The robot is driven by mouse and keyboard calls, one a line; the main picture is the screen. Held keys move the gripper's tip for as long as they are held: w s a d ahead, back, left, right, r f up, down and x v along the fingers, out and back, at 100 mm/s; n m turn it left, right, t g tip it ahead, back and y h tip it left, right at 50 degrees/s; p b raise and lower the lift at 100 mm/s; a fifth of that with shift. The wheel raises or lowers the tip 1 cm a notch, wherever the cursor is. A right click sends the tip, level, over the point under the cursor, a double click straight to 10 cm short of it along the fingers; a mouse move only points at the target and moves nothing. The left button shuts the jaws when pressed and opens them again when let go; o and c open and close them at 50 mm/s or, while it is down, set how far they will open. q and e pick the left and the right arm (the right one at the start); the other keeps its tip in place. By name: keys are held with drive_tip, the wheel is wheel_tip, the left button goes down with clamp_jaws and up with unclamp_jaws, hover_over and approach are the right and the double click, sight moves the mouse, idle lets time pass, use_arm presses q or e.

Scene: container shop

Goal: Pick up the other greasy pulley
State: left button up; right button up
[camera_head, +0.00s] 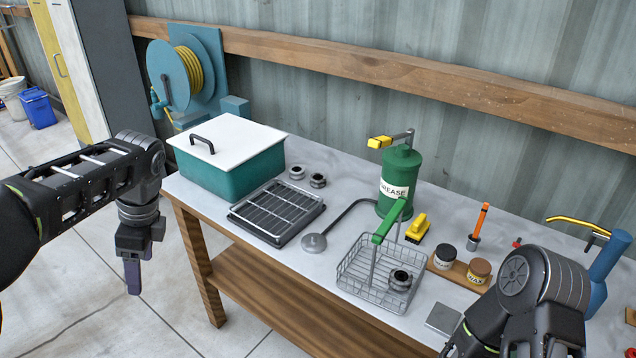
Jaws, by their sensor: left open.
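A teal bin (215,178) with a white lid stands at the table's left end, near the pulleys. The black rack tray (277,212) lies in front of them. A green grease pump (400,178), yellow brush (417,228) and jars (445,257) stand farther right.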

use_arm(q)
drive_tip(key=d+f, duration=0.2)
drive_tip(key=f, duration=0.2)
drive_tip(key=d+f+n+h, duration=0.1)
drive_tip(key=d+f, duration=0.2)
drive_tip(key=f, duration=0.2)
drive_tip(key=d+f+h, duration=0.1)
drive_tip(key=d+f, duration=0.2)
drive_tip(key=f, duration=0.1)
drive_tip(key=shift+w+f+n, duration=0.3)
drive_tip(key=shift+f+n, duration=0.1)
drive_tip(key=shift+c, duration=0.3)
drive_tip(key=s+d+f+n+h, duration=0.3)
drive_tip(key=s+d+f+n, duration=0.15)
drive_tip(key=d+f, duration=0.65)
drive_tip(key=s+d+f+n+h, duration=0.1)
drive_tip(key=s+d+f+n, duration=0.2)
drive_tip(key=s+f+n, duration=0.3)
drive_tip(key=s+d+f+n+t+h, duration=0.1)
drive_tip(key=s+d+f+n, duration=0.3)
drive_tip(key=s, duration=0.7)
wheel_tip(320, 180, down, 4)
drive_tip(key=shift+s+d+f+n, duration=0.15)
drive_tip(key=shift+d+n, duration=0.05)
drive_tip(key=shift+n, duration=0.75)
